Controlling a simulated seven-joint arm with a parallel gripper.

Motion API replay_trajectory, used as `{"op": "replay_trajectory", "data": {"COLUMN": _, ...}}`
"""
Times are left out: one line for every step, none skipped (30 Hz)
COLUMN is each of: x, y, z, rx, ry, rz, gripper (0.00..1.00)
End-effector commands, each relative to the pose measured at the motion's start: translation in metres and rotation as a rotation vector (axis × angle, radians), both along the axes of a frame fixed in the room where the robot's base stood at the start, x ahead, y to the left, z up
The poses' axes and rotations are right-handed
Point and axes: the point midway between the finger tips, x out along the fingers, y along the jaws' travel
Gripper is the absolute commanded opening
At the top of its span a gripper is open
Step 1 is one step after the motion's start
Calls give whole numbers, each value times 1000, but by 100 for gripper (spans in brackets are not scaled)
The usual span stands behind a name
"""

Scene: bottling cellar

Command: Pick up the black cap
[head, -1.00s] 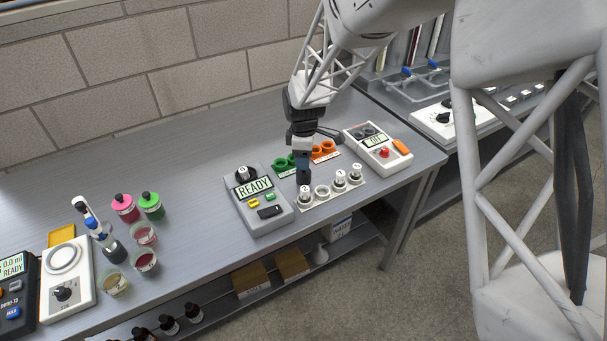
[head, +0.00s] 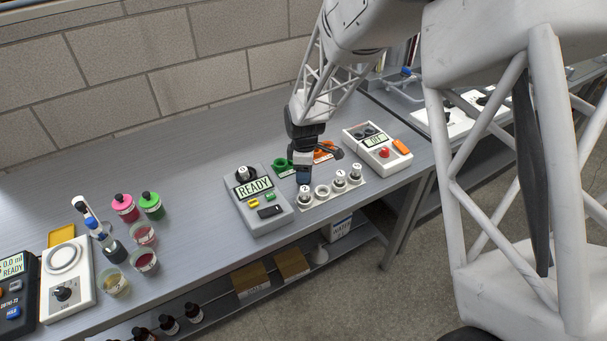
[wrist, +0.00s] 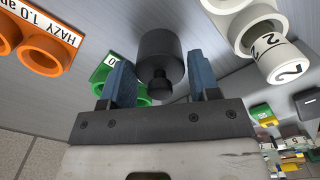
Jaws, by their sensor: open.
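The black cap (wrist: 160,55), a dark cylinder with a small knob, shows in the wrist view between the two blue fingers of my gripper (wrist: 161,80). A gap shows at the left finger, and the right finger is very close to the cap's side; I cannot tell whether it touches. My gripper is open and holds nothing. In the head view my gripper (head: 303,178) is low over the bench, just behind the white rack, and the cap cannot be made out there.
The white rack (head: 322,202) holds several numbered pieces. A green holder (head: 281,166) and an orange holder (head: 322,153) stand close behind my gripper. A READY device (head: 268,223) is to the left and a grey-white meter (head: 377,160) to the right. Bench left of the READY device is partly clear.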

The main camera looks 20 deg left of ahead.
Motion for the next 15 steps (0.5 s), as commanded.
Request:
{"op": "replay_trajectory", "data": {"x": 0, "y": 0, "z": -7, "rx": -1, "ry": 2, "rz": 0, "gripper": 56}}
{"op": "replay_trajectory", "data": {"x": 0, "y": 0, "z": -10, "rx": -1, "ry": 2, "rz": 0, "gripper": 56}}
{"op": "replay_trajectory", "data": {"x": 0, "y": 0, "z": -14, "rx": 0, "ry": 1, "rz": 0, "gripper": 56}}
{"op": "replay_trajectory", "data": {"x": 0, "y": 0, "z": -16, "rx": 0, "ry": 1, "rz": 0, "gripper": 56}}
{"op": "replay_trajectory", "data": {"x": 0, "y": 0, "z": -18, "rx": 0, "ry": 1, "rz": 0, "gripper": 56}}
{"op": "replay_trajectory", "data": {"x": 0, "y": 0, "z": -20, "rx": 0, "ry": 1, "rz": 0, "gripper": 56}}
{"op": "replay_trajectory", "data": {"x": 0, "y": 0, "z": -21, "rx": 0, "ry": 1, "rz": 0, "gripper": 56}}
{"op": "replay_trajectory", "data": {"x": 0, "y": 0, "z": -22, "rx": 0, "ry": 0, "rz": 0, "gripper": 56}}
{"op": "replay_trajectory", "data": {"x": 0, "y": 0, "z": -23, "rx": 0, "ry": 0, "rz": 0, "gripper": 56}}
{"op": "replay_trajectory", "data": {"x": 0, "y": 0, "z": -23, "rx": 0, "ry": 0, "rz": 0, "gripper": 56}}
{"op": "replay_trajectory", "data": {"x": 0, "y": 0, "z": -23, "rx": 0, "ry": 0, "rz": 0, "gripper": 56}}
{"op": "replay_trajectory", "data": {"x": 0, "y": 0, "z": -23, "rx": 0, "ry": 0, "rz": 0, "gripper": 56}}
{"op": "replay_trajectory", "data": {"x": 0, "y": 0, "z": -23, "rx": 0, "ry": 0, "rz": 0, "gripper": 56}}
{"op": "replay_trajectory", "data": {"x": 0, "y": 0, "z": -23, "rx": 0, "ry": 0, "rz": 0, "gripper": 56}}
{"op": "replay_trajectory", "data": {"x": 0, "y": 0, "z": -23, "rx": 0, "ry": 0, "rz": 0, "gripper": 56}}
